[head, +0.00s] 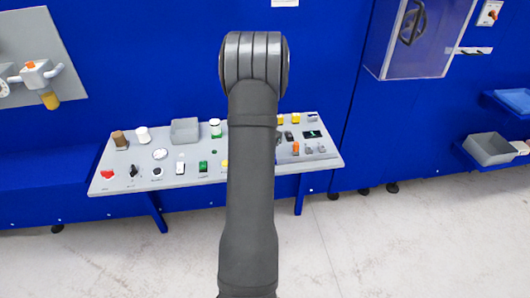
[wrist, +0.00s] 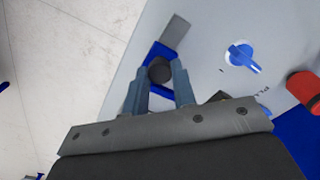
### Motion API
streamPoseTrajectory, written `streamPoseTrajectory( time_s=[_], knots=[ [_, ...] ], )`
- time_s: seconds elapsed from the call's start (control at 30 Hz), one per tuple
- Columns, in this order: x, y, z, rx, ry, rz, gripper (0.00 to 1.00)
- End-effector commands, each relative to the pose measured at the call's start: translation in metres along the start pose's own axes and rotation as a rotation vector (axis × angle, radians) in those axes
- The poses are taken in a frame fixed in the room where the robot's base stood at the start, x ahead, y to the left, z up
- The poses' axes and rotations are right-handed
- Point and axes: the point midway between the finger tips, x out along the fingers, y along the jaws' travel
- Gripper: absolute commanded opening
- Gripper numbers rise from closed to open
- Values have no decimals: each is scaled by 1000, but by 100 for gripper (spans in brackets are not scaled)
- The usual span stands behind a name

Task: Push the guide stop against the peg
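In the wrist view my gripper (wrist: 160,68) has its two blue-grey fingers apart. A dark round knob-like piece (wrist: 160,70) lies between the fingertips and fills most of the gap. I cannot tell whether the fingers press on it. A blue part (wrist: 158,50) shows around this piece, and a flat grey block (wrist: 175,32) lies just beyond it, at the panel's edge. I cannot tell for sure which of these is the guide stop or the peg. In the head view my arm hides the gripper and the middle of the panel.
A blue rotary knob (wrist: 242,56) and a red cylinder (wrist: 304,88) stand to the right in the wrist view. A grey bin (head: 490,149) sits far right.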

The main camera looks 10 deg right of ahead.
Motion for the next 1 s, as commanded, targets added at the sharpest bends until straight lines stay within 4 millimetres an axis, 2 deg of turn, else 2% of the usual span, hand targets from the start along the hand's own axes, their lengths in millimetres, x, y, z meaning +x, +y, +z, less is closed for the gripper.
streamPoseTrajectory(
  time_s=[0.17, 0.5, 0.87, 0.9, 0.97, 1.0],
  knots=[
    [0, 3, -4, 2, 1, 0, 0],
    [0, 47, -47, 4, 1, 0, 0],
    [-1, 50, -51, 0, 1, 0, 0],
    [-1, 50, -50, 0, 1, 0, 32],
    [-1, 50, -50, 0, 1, 0, 44],
    [-1, 50, -50, 0, 1, 0, 46]
  ],
)
